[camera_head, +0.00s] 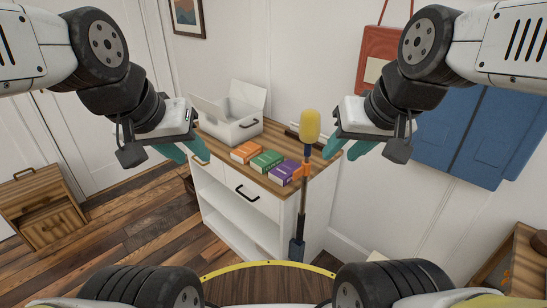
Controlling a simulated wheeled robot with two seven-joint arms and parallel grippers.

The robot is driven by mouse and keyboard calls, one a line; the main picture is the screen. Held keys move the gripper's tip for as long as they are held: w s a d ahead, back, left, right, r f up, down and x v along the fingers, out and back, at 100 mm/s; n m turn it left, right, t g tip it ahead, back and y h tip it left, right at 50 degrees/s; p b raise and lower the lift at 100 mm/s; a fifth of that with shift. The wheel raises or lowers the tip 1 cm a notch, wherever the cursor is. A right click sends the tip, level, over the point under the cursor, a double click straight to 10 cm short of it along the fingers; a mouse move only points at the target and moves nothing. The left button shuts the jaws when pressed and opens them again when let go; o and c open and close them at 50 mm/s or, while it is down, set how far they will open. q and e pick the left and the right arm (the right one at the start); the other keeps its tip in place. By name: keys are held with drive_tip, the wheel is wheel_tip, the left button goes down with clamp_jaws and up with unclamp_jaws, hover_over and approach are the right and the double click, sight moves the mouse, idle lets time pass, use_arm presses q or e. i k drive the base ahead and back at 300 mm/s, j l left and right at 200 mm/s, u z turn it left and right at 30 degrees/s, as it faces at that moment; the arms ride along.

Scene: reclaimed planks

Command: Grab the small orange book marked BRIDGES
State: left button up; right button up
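A small orange book (246,152) lies on the wooden top of a white cabinet (223,146). It is the leftmost of three books in a row; its lettering is too small to read. A green book (266,161) and a purple book (285,173) lie to its right. My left gripper (187,150) is up and to the left of the orange book, with its teal fingers apart and nothing between them. My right gripper (365,148) is to the right of the books, also with fingers apart and empty. Neither touches a book.
A white open-lidded box (229,120) stands behind the books. A yellow-headed tool with a dark shaft (310,127) stands upright at the cabinet's right front, near the purple book. A wooden crate (43,212) is at far left. A blue panel (478,135) hangs at right.

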sight(244, 154)
drive_tip(key=i+j+u, duration=0.1)
drive_tip(key=i+j, duration=0.35)
drive_tip(key=i+j+u, duration=0.15)
drive_tip(key=i+j, duration=0.2)
drive_tip(key=i, duration=0.25)
